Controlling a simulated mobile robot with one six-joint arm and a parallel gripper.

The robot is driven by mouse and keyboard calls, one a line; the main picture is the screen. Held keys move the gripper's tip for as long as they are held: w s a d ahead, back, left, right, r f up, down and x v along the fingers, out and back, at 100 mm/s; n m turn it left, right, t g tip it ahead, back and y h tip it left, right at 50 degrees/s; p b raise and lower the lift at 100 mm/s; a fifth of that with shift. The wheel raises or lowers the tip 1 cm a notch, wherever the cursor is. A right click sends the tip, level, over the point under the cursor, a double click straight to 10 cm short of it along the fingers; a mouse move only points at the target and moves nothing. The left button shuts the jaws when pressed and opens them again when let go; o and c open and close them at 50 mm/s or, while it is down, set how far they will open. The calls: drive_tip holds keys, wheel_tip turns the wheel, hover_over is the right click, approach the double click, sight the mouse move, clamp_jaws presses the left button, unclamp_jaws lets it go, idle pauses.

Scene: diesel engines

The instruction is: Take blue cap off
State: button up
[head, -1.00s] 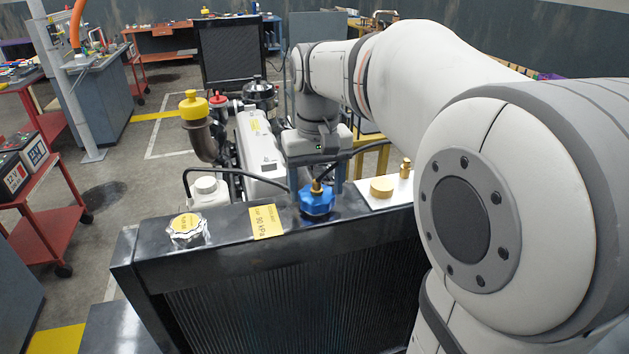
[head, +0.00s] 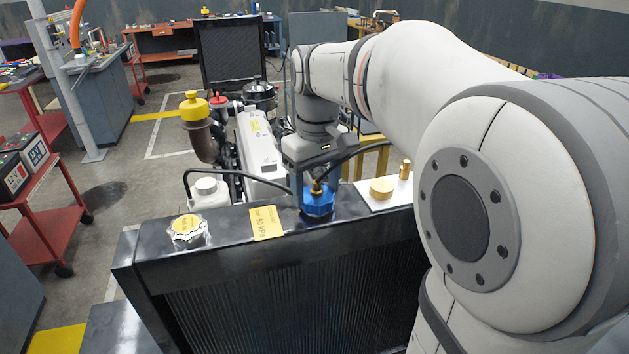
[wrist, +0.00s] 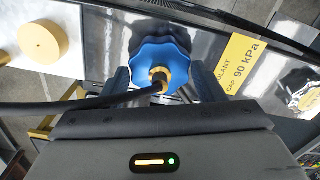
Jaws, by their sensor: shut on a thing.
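The blue cap (head: 318,205), lobed and with a brass fitting on top, sits on the black radiator's top edge (head: 346,207). In the wrist view the cap (wrist: 146,55) lies between the fingers, with a black hose (wrist: 70,107) joined to its brass fitting. My gripper (head: 316,189) points down from above and is shut on the cap. In the wrist view the fingers of my gripper (wrist: 163,82) are on either side of it. The cap's underside and the neck below are hidden.
A white plate (head: 385,201) with a round brass disc (head: 382,188) and a small brass piece (head: 405,169) is at the right. The engine (head: 259,155) stands behind.

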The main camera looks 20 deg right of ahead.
sight(317, 182)
drive_tip(key=n, duration=0.3)
drive_tip(key=shift+n, duration=0.3)
drive_tip(key=shift+c, duration=0.2)
drive_tip(key=shift+o, duration=0.2)
drive_tip(key=shift+r+p, duration=0.2)
drive_tip(key=shift+p, duration=0.1)
drive_tip(key=shift+r+p, duration=1.65)
drive_tip(key=shift+r, duration=0.4)
drive_tip(key=shift+c, duration=0.2)
drive_tip(key=shift+r, duration=0.9)
